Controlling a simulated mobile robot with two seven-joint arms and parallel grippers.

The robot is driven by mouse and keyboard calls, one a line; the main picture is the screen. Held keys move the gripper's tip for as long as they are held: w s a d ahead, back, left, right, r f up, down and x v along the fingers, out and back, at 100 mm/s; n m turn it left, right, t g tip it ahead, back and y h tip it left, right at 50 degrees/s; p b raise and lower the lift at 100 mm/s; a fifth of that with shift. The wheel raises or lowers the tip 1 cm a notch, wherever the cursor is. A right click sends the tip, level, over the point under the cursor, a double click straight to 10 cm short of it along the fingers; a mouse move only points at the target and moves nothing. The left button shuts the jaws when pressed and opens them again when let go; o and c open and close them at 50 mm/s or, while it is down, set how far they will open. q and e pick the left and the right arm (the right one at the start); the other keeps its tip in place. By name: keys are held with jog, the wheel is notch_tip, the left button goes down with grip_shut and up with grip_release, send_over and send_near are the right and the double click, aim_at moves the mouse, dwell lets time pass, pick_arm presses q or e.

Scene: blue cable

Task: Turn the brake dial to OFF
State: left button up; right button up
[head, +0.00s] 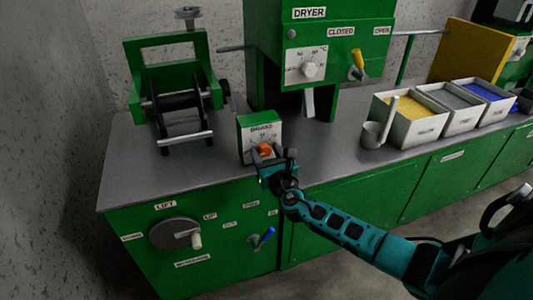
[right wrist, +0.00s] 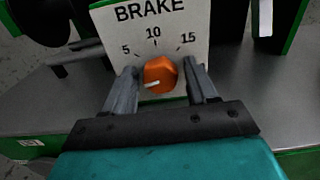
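The brake dial (right wrist: 160,74) is an orange knob on a white plate marked BRAKE, with 5, 10 and 15 above it. Its white mark points to the lower left; the OFF label cannot be made out. In the head view the dial (head: 265,150) sits on the front of a small green box (head: 259,121) on the grey counter. My right gripper (right wrist: 161,70) is open, one finger on each side of the dial, with a small gap visible at both sides. It also shows in the head view (head: 274,158). My left gripper is not in view.
A green roller stand (head: 140,90) stands left of the box, and the green dryer (head: 316,30) stands behind it. White bins (head: 411,128) and a scoop (head: 372,135) are on the right. A lift wheel (head: 174,233) and blue lever (head: 264,237) are on the cabinet front below.

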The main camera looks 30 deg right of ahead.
jog(key=shift+o, duration=0.5)
jog(key=shift+s+a, duration=0.1)
jog(key=shift+s, duration=0.2)
jog(key=p+v, duration=0.1)
jog(key=v, duration=1.1)
jog(key=shift+s, duration=0.15)
